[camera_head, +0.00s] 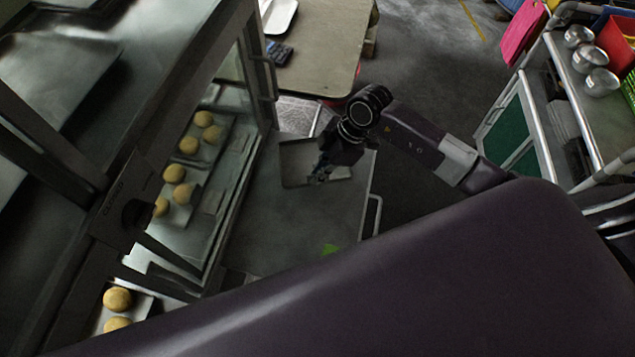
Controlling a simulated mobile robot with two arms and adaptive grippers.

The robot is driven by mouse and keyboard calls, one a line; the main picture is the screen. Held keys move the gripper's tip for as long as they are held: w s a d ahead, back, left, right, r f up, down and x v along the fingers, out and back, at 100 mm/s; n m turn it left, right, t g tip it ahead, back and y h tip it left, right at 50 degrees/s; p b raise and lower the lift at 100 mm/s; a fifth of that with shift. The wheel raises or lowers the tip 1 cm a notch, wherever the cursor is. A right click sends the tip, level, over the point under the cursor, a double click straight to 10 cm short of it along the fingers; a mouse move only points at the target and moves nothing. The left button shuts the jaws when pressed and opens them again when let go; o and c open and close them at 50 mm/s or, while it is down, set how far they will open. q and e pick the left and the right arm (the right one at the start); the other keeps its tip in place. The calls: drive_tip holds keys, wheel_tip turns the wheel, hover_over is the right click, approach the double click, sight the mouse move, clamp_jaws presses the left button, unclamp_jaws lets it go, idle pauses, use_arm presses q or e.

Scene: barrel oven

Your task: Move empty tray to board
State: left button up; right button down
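An empty, shallow metal tray (298,158) lies on a grey metal surface (285,230) beside the glass-fronted oven. My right gripper (321,172) is over the tray, with its fingertips at or just above its inside or near edge. I cannot tell whether the fingers touch the tray or how far they are open. A beige board-like top (318,65) lies beyond the tray, at the top of the view. My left gripper is not in view.
The oven cabinet (235,150) at left holds trays of round buns (188,145). A white tray (280,14) and a dark calculator-like object (279,52) are on the beige top. A trolley with metal bowls (589,58) stands at right. Grey floor (430,70) is open between.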

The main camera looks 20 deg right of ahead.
wheel_tip(320, 180, down, 5)
drive_tip(key=shift+f, duration=0.1)
drive_tip(key=c, duration=2.1)
unclamp_jaws()
drive_tip(key=v, duration=1.2)
